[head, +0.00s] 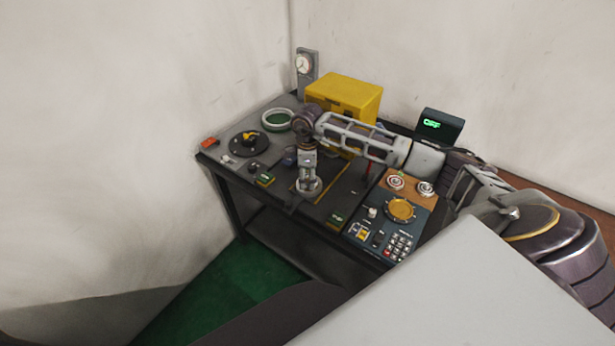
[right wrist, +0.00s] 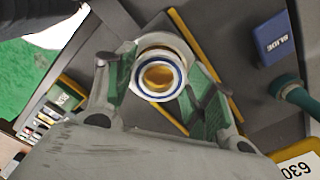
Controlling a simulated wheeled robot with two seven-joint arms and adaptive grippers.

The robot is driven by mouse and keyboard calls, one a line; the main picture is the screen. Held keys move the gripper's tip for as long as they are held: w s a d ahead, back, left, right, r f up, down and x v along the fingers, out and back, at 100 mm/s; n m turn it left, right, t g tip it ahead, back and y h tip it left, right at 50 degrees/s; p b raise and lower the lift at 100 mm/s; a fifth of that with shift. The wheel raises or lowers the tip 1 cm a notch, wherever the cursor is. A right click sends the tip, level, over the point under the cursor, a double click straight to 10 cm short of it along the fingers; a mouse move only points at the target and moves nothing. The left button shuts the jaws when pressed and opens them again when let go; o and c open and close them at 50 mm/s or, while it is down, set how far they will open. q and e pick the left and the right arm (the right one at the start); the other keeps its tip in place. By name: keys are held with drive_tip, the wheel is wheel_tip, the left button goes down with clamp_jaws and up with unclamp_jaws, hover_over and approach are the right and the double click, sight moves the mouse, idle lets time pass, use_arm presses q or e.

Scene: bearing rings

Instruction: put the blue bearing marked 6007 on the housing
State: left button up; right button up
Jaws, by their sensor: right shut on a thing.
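My right gripper (head: 308,176) points down over the dark middle part of the table. In the right wrist view its two green-padded fingers (right wrist: 165,90) are closed on a pale ring with a blue band, the blue bearing (right wrist: 138,78). Its 6007 mark cannot be read. An amber colour shows in its middle. A larger pale round part (right wrist: 185,42) shows behind the ring; I cannot tell whether it is the housing or whether the two touch. In the head view, a pale round shape (head: 308,187) is under the fingertips. My left gripper is out of view.
A yellow box (head: 345,96) stands behind my right arm. A large pale ring (head: 278,120) and a black round fixture (head: 249,144) are at the left. A control panel (head: 385,232) and two small rings (head: 396,183) are at the right. A blue SLIDE block (right wrist: 273,45) lies nearby.

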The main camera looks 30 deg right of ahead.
drive_tip(key=shift+f, duration=0.2)
drive_tip(key=shift+f, duration=0.2)
drive_tip(key=shift+f+b, duration=0.1)
drive_tip(key=shift+b, duration=0.2)
drive_tip(key=shift+f, duration=0.1)
drive_tip(key=o, duration=1.1)
drive_tip(key=shift+r, duration=0.2)
